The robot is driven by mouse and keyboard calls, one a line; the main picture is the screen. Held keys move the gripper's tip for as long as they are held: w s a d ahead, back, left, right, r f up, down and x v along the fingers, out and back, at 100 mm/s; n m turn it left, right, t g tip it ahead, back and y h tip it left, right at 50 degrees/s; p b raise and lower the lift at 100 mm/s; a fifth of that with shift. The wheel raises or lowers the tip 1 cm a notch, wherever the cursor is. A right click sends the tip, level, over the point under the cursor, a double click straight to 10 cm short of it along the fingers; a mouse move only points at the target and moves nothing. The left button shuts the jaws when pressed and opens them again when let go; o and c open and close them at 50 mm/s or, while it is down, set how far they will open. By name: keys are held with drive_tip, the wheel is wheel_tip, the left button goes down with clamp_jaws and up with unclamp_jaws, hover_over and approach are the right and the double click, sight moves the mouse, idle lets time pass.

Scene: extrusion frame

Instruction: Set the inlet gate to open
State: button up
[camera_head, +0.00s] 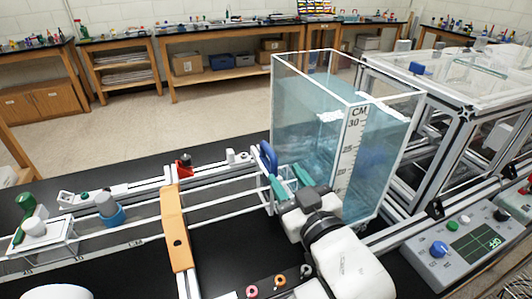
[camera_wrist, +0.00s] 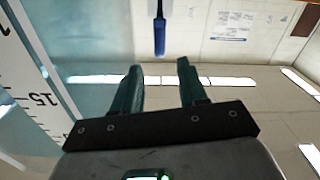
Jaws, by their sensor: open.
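A blue handle (camera_head: 268,157) stands at the near left edge of the clear water tank (camera_head: 347,150), and I take it to be the inlet gate's handle. It also shows in the wrist view as a blue bar (camera_wrist: 159,35) on a thin dark stem, beyond my fingertips and lined up between them. My gripper (camera_head: 289,181) is open, its teal fingers just right of the handle and apart from it. In the wrist view my gripper (camera_wrist: 159,68) has nothing between its fingers. The gate itself cannot be made out.
The tank has a CM scale (camera_head: 350,140) and light blue water. An orange bar (camera_head: 176,228) crosses the rails on the left. A control panel (camera_head: 465,247) with a blue knob lies at right. A framed clear enclosure (camera_head: 450,90) stands behind it.

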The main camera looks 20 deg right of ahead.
sight(272, 154)
drive_tip(key=w+p, duration=0.1)
drive_tip(key=w, duration=0.9)
drive_tip(key=shift+w+p, duration=0.15)
drive_tip(key=shift+p, duration=0.25)
drive_tip(key=shift+c, duration=0.3)
clamp_jaws()
drive_tip(key=shift+d+r, duration=0.1)
drive_tip(key=shift+r, duration=0.05)
